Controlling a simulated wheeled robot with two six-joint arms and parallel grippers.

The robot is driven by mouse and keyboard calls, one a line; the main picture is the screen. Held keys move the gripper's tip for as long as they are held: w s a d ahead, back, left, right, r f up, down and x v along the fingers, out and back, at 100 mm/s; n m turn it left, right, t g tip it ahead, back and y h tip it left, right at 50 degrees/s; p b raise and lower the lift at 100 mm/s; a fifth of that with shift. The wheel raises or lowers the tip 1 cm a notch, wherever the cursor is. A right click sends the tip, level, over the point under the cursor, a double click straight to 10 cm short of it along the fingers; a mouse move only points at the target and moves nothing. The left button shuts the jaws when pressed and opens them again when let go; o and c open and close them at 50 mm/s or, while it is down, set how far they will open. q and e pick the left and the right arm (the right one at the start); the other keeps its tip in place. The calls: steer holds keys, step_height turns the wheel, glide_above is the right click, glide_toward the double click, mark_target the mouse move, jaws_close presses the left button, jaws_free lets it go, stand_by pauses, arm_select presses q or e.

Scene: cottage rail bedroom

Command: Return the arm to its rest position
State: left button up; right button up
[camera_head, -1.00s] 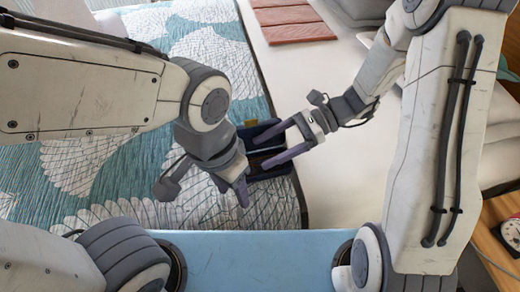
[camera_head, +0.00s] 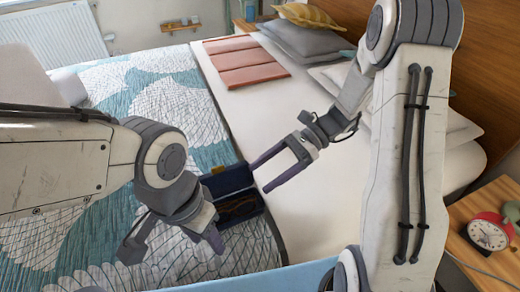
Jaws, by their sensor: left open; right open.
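My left gripper (camera_head: 216,228) hangs over the teal and white patterned bedspread at the lower left, fingers pointing down; its finger gap is partly hidden. My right gripper (camera_head: 262,178) is open, its two fingers pointing left over the pale sheet. Nothing shows between its fingers. A dark blue open case (camera_head: 229,180) lies on the bed between the two grippers, by the edge of the bedspread. Something brownish shows inside it, too dim to name. The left gripper is just left of the case, and the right gripper's upper finger reaches near the case's right side.
Folded salmon-pink panels (camera_head: 246,62) lie farther up the bed. Grey pillows (camera_head: 305,38) and a yellow cushion (camera_head: 308,16) are at the back. A red alarm clock (camera_head: 488,232) stands on the wooden nightstand (camera_head: 470,262) at right. A white radiator (camera_head: 55,38) is at far left.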

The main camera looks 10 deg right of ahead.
steer(key=s+a+r+n+t+h, duration=0.2)
steer(key=s+n+h, duration=0.5)
steer(key=n, duration=0.5)
steer(key=s+a+r+n+t+h, duration=0.25)
steer(key=s+n+h, duration=0.25)
steer(key=s+n, duration=0.45)
step_height(320, 180, up, 19)
steer(key=w+n+p, duration=0.1)
steer(key=p, duration=1.9)
steer(key=shift+w+n, duration=0.2)
steer(key=shift+n, duration=0.15)
